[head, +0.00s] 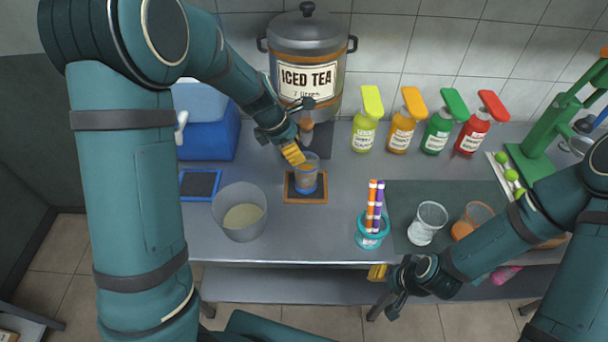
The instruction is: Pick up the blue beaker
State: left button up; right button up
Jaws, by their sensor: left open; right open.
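The blue beaker (306,180) is a clear cup with a blue band, standing upright on a small wood-framed dark mat (318,197) below the iced tea dispenser. My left gripper (296,153), with yellow finger pads, is open just above and behind the beaker, at its upper left rim. I cannot tell whether a finger touches the rim. My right gripper (381,290) is open and empty in front of the counter's front edge, low and away from the beaker.
The iced tea dispenser (309,50) stands behind the beaker. A large clear container (239,212) is at its left. A teal holder with straws (371,232) and a clear glass (428,222) are to the right. Several syrup bottles line the back. Counter in front of the mat is clear.

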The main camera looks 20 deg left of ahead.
pick_arm(q)
jog(key=b, duration=0.1)
send_near(313, 176)
jog(key=f, duration=0.2)
jog(key=x, duration=0.2)
jog(key=b+x, duration=0.1)
jog(key=x, duration=0.2)
jog(key=shift+w+d, duration=0.2)
jog(key=shift+w, duration=0.25)
grip_shut()
